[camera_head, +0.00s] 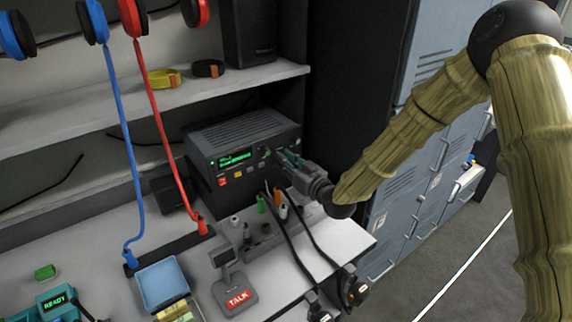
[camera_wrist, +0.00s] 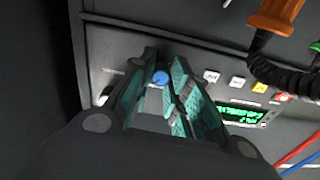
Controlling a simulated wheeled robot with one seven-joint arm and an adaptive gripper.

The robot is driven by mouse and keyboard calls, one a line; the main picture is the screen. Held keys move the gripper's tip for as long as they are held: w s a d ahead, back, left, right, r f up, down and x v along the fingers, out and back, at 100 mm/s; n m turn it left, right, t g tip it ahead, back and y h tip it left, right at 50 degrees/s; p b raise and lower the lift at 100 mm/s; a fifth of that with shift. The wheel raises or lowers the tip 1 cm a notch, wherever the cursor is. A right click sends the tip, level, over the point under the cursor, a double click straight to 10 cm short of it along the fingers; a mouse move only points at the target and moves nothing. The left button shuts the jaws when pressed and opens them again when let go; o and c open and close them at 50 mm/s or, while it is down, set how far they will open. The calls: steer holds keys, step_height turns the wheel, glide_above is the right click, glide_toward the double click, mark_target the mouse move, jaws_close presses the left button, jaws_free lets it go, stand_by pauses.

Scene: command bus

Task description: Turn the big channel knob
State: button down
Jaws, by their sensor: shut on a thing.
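The radio unit (camera_head: 245,128) is a dark box with a green lit display, standing on the counter at the back. My gripper (camera_head: 281,157) reaches its front panel from the right.
Orange and green plugs (camera_head: 281,211) with dark cables stand just below my gripper. A talk microphone (camera_head: 236,292) and a blue tray (camera_head: 162,285) are on the counter. Red and blue cords hang at the left. Grey lockers (camera_head: 425,130) stand at the right, beside open floor.

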steer(key=shift+m+t+b, duration=0.3)
steer(key=shift+m+b, duration=3.65)
steer(key=shift+m, duration=3.75)
steer(key=c, duration=1.3)
jaws_free()
steer(key=shift+d, duration=0.1)
